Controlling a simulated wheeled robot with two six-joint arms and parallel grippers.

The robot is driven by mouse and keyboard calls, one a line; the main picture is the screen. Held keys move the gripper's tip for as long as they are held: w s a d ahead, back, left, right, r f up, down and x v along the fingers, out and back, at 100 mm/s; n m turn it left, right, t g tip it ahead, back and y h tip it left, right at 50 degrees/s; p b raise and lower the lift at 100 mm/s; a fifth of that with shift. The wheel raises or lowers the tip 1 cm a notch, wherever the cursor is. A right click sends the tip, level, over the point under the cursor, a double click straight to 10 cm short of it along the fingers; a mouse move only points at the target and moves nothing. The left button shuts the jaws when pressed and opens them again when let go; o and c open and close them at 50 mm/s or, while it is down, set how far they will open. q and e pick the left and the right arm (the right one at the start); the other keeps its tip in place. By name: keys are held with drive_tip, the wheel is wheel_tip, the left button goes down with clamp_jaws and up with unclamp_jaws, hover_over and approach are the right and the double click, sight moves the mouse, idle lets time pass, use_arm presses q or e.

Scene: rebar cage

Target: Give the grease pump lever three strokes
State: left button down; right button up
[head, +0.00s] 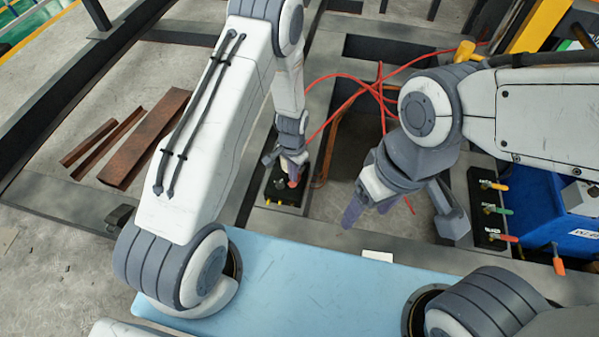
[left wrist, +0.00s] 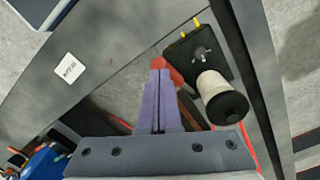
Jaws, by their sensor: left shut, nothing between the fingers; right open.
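The grease pump stands on a black base (head: 284,191) on the grey frame, below my left gripper (head: 290,176). In the left wrist view the pump (left wrist: 214,84) has a pale cylinder with a black cap, beside the fingers. A red part (head: 294,182), likely the lever's end, shows at the left fingertips; it also shows in the left wrist view (left wrist: 173,76), partly hidden behind the fingers. The left fingers (left wrist: 159,70) are shut together with nothing between them. Contact with the red part cannot be told. My right gripper (head: 368,208) is open and empty, right of the pump.
Red hoses (head: 380,88) cross the frame opening behind. A black panel with coloured handles (head: 491,210) and a blue crate (head: 545,208) stand at the right. Rusty steel pieces (head: 145,138) lie left.

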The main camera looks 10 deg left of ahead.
use_arm(q)
drive_tip(key=shift+s+f, duration=0.2)
drive_tip(key=shift+f, duration=0.05)
drive_tip(key=shift+s+f, duration=0.45)
idle(0.3)
drive_tip(key=shift+s+f+b, duration=0.45)
drive_tip(key=shift+f+b, duration=0.05)
drive_tip(key=shift+f, duration=0.05)
drive_tip(key=shift+s+f+b, duration=0.35)
drive_tip(key=shift+f+b, duration=0.05)
drive_tip(key=shift+f, duration=0.1)
drive_tip(key=shift+s+f+b, duration=0.35)
drive_tip(key=shift+f+b, duration=0.25)
drive_tip(key=shift+s+f, duration=0.1)
